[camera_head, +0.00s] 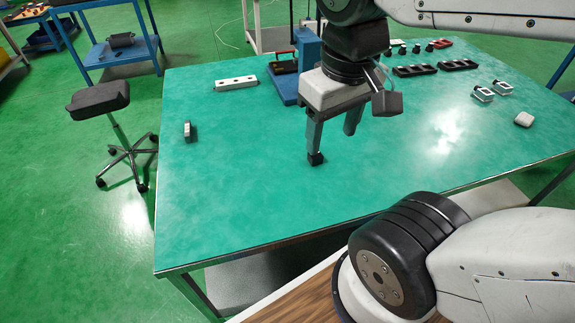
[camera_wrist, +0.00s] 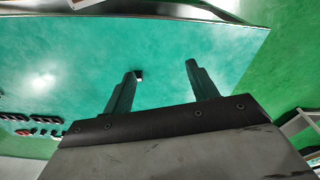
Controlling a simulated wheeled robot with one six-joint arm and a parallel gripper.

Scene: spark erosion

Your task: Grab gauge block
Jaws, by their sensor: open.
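My gripper (camera_head: 334,146) points down over the green-topped table with its fingers spread and nothing seen between the tips. A small dark block (camera_head: 316,159), which looks like the gauge block, shows right at the left fingertip in the head view. In the wrist view the block (camera_wrist: 138,75) has a dark side and a bright face and shows just beside the left fingertip of my gripper (camera_wrist: 161,68). I cannot tell whether the finger touches it. A small grey piece (camera_head: 187,131) stands alone near the table's left edge.
A blue stand (camera_head: 309,60) and a white bar with holes (camera_head: 236,83) are at the back. Dark trays (camera_head: 414,70), small framed pieces (camera_head: 483,94) and a white block (camera_head: 524,119) lie to the right. The table's front and left middle are clear. A stool (camera_head: 100,98) stands left.

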